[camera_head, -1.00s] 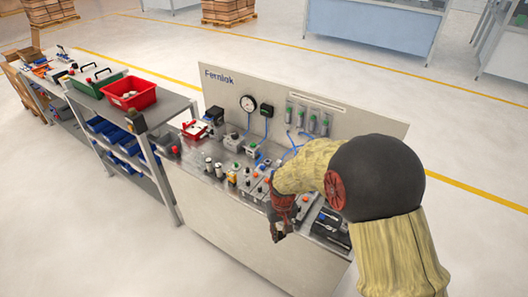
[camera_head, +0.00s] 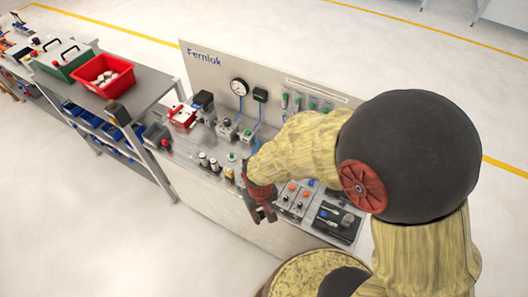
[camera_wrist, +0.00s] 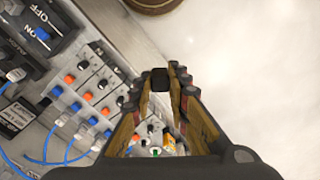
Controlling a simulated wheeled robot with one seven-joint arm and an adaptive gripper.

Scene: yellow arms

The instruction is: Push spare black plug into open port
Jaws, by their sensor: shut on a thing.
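My gripper (camera_head: 262,208) is over the front edge of the test bench (camera_head: 225,205) in the head view. In the wrist view, the yellow fingers of my gripper (camera_wrist: 161,92) are shut on a small black plug (camera_wrist: 159,77) at their tips. The plug is held in the air, with pale floor behind it in that view. Port blocks with orange, blue and black round fittings (camera_wrist: 87,96) lie to the left of the fingers. I cannot tell which port is open.
An upright back panel (camera_head: 215,75) with a gauge (camera_head: 239,87) stands behind the bench top. Blue tubes (camera_wrist: 75,140) run among the blocks. A shelf with a red bin (camera_head: 105,78) stands at the left. Floor is clear in front.

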